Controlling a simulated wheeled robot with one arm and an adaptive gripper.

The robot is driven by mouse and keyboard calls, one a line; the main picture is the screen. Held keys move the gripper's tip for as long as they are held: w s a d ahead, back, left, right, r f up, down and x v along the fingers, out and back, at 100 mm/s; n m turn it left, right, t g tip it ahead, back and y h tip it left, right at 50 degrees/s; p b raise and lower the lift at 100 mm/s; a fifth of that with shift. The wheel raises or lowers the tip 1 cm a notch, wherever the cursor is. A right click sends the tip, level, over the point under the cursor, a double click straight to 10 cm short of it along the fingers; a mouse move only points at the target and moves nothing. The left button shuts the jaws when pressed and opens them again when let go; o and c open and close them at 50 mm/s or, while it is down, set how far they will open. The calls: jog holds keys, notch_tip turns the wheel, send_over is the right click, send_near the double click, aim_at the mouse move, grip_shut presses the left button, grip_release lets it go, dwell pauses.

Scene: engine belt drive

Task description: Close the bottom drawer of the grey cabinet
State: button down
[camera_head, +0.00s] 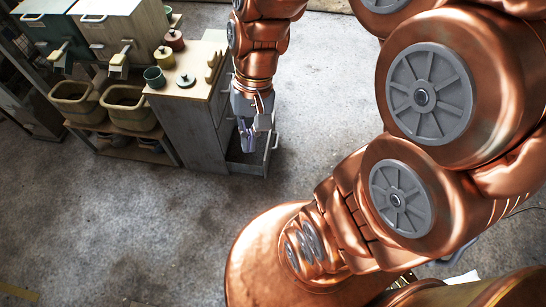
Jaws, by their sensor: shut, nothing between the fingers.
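The grey cabinet (180,132) stands at the upper left with a light wooden top. Its bottom drawer (246,168) is pulled out toward the right, with a pale handle (276,141) on its front. Something lilac shows at the drawer, partly hidden by my gripper. My gripper (254,140) hangs down from my copper arm over the open drawer, beside the cabinet's drawer fronts. Its fingers are shut with nothing held. I cannot tell whether it touches the drawer front.
A wooden rack (125,150) with two olive bins (128,107) and dispensers stands to the left. The concrete floor right of the drawer and in front is clear.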

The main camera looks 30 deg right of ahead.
jog(key=w+d+f+m+t+y+b, duration=0.1)
jog(key=w+d+f+m+y+b, duration=0.15)
jog(key=w+f+m+b, duration=0.4)
jog(key=w+d+f+m+t+y+b, duration=0.1)
jog(key=w+d+f+b, duration=0.25)
jog(key=w+f, duration=0.6)
jog(key=w+d+f+m+t+y+b, duration=0.15)
jog(key=w+d+f+m+b, duration=0.3)
jog(key=f, duration=0.75)
jog(key=d+f+m+t+b, duration=0.2)
jog(key=d+f+m+b, duration=0.2)
jog(key=d+f, duration=0.5)
jog(key=d+f+m+t+b, duration=0.1)
jog(key=d+f+m+b, duration=0.3)
jog(key=f, duration=0.9)
jog(key=d+f+m+t+b, duration=0.2)
jog(key=d+f+m+b, duration=0.1)
jog(key=d+f, duration=0.65)
jog(key=w+r+b+x, duration=0.1)
jog(key=b+x, duration=0.4)
jog(key=x, duration=0.9)
jog(key=shift+w+a+h, duration=0.25)
jog(key=shift+a+h, duration=0.15)
jog(key=shift+a, duration=0.2)
